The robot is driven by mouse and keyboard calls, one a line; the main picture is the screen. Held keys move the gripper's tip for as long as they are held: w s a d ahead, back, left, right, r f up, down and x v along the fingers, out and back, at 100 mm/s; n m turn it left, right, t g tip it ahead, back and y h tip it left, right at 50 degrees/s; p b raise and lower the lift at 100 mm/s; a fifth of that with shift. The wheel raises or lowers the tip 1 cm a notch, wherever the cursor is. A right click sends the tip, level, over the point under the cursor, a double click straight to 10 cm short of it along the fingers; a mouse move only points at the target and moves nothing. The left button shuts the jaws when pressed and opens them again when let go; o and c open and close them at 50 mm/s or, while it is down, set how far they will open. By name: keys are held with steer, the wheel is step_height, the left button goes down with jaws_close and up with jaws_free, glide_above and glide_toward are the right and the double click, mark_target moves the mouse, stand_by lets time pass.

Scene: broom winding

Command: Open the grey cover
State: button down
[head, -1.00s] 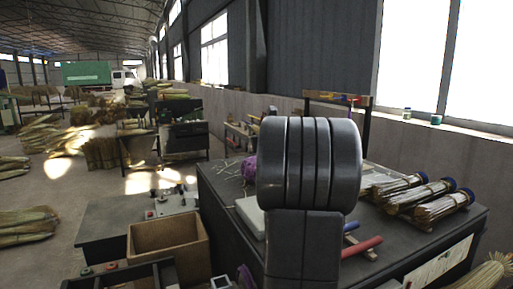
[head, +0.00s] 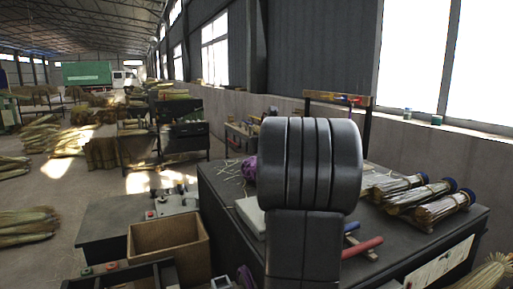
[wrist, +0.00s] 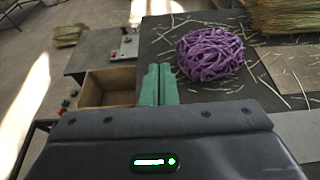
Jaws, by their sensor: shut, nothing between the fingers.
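A pale grey flat-topped box or cover (head: 250,214) sits on the dark workbench (head: 222,190), partly hidden behind my arm in the head view. A flat grey panel (wrist: 302,132) shows at the right edge of the wrist view; I cannot tell if it is the same thing. My gripper (wrist: 158,72) shows its green fingers shut together with nothing between them, left of a purple twine bundle (wrist: 210,52) and over the bench's left edge. In the head view my gripper is hidden behind my arm.
The purple twine also shows in the head view (head: 249,169). Several straw bundles (head: 445,207) lie at the bench's right. A red-handled tool (head: 362,246) lies near the front. An open wooden box (head: 168,247) stands to the left. Loose straws (wrist: 262,75) litter the bench.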

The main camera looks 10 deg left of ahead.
steer(key=b+v, duration=0.2)
steer(key=v, duration=1.2)
steer(key=shift+f, duration=0.1)
steer(key=p+x, duration=0.2)
steer(key=x, duration=1.2)
